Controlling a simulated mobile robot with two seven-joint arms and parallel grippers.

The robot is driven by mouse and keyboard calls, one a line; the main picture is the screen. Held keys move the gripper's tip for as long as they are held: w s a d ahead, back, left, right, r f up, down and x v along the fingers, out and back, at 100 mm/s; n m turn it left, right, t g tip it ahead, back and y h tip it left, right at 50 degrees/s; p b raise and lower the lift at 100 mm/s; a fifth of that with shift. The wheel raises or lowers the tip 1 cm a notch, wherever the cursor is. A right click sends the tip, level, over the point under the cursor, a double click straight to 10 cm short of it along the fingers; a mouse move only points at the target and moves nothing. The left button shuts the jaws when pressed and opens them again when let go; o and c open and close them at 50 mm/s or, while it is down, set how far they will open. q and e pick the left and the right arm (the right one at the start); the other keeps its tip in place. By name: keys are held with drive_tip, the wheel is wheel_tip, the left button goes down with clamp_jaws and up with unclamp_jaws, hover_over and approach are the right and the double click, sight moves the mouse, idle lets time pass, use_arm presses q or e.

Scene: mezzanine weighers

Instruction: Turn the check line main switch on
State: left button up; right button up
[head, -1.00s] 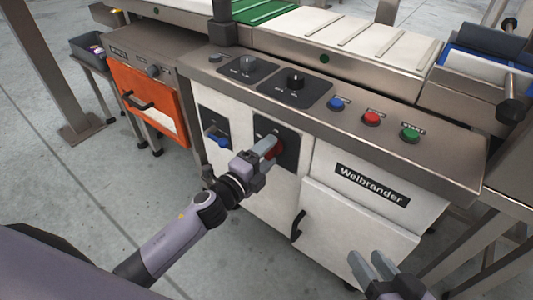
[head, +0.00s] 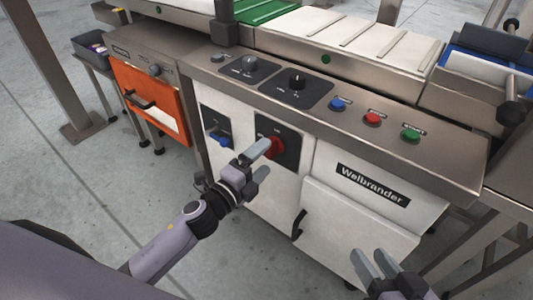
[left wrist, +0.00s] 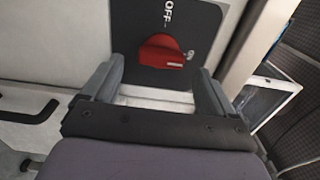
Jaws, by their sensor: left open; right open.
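The main switch is a red rotary handle (head: 275,147) on a black plate (head: 291,157) in the white front of the Welbrander machine. In the left wrist view the red handle (left wrist: 162,52) lies across the picture, its right end beside a small white marking I cannot read. The word OFF stands on the plate above it. My left gripper (head: 263,162) is open just in front of the switch, its fingers spread and apart from the handle; it also shows in the left wrist view (left wrist: 158,88). My right gripper (head: 374,258) is open and empty at the lower right.
A blue-handled switch (head: 219,139) sits left of the black plate. Blue (head: 337,104), red (head: 373,118) and green (head: 411,135) buttons and two dark knobs line the sloping console above. A black door handle (head: 298,225) juts out below. An orange-fronted unit (head: 150,103) stands left.

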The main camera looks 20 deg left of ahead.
use_arm(q)
drive_tip(key=shift+v, duration=2.15)
use_arm(e)
drive_tip(key=shift+s+d+f, duration=0.2)
drive_tip(key=shift+d+f, duration=0.05)
